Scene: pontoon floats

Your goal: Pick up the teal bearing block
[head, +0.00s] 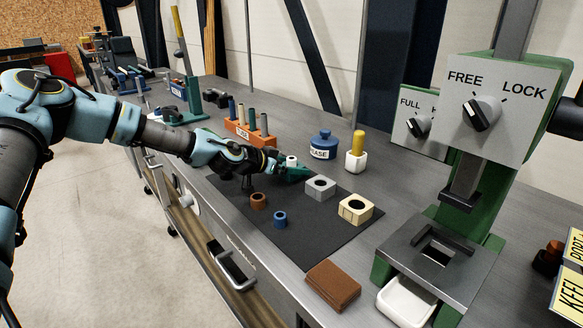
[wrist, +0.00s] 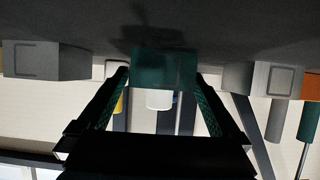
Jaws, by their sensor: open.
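The teal bearing block (head: 294,174) sits on the dark mat (head: 300,236) on the bench, partly hidden by my gripper in the head view. A small white cylinder (head: 291,160) shows at its top. My gripper (head: 274,164) is low over the mat, right beside the block. In the wrist view, which looks upside down, the teal block (wrist: 164,68) lies between the tips of my two open fingers (wrist: 161,76). The white cylinder (wrist: 158,99) shows there too. I cannot tell whether the fingers touch the block.
A grey block (head: 320,187) and a cream block (head: 355,209) stand to the right on the mat. Brown (head: 259,201) and blue (head: 280,218) rings lie in front. An orange rack (head: 250,133), a blue jar (head: 323,146) and a white cup with yellow handle (head: 356,160) stand behind.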

